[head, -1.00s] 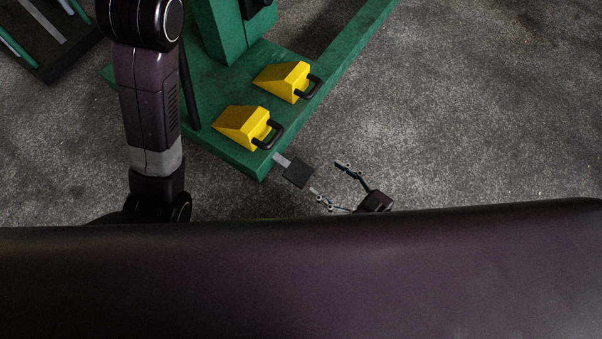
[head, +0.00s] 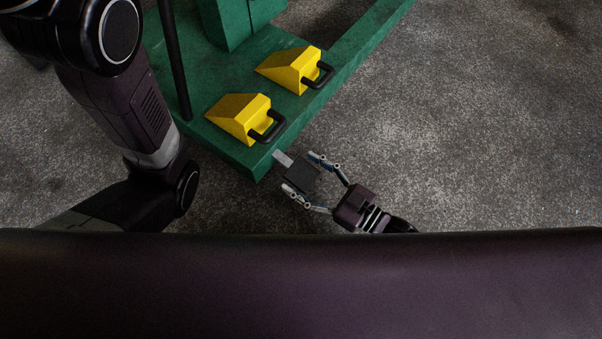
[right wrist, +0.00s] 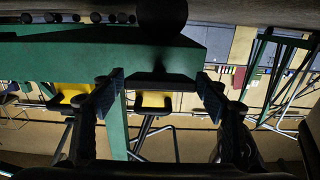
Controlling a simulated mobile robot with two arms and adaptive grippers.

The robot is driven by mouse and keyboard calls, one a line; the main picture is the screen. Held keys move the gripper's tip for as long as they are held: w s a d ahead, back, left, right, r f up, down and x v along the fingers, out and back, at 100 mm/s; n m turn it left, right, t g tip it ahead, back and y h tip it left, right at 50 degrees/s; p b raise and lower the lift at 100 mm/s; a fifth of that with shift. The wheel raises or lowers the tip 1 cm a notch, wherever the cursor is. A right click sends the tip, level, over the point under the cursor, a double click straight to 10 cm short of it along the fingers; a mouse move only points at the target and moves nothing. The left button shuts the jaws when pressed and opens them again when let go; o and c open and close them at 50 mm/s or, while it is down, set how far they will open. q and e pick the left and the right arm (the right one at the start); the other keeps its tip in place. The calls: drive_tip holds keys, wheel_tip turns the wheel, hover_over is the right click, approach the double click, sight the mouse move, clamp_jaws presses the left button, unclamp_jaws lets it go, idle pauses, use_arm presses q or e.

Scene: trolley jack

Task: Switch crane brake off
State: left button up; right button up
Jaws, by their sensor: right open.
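The crane's brake looks like a black pedal pad (head: 302,176) on a short grey lever, sticking out from the near end of the green crane base (head: 235,157). My right gripper (head: 300,172) is open, with one finger on each side of the pad. I cannot tell whether the fingers touch it. In the right wrist view the two spread fingers (right wrist: 160,88) point toward the green beam (right wrist: 60,55), and a dark shape between them is too dim to name surely. My left gripper is not in view.
Two yellow wedge chocks with black handles, a near one (head: 240,116) and a far one (head: 292,70), sit on the green base. A green post (head: 230,20) rises behind them. The grey floor (head: 480,130) to the right is clear.

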drive_tip(key=shift+w+a, duration=0.3)
drive_tip(key=shift+a, duration=0.1)
drive_tip(key=shift+c, duration=0.6)
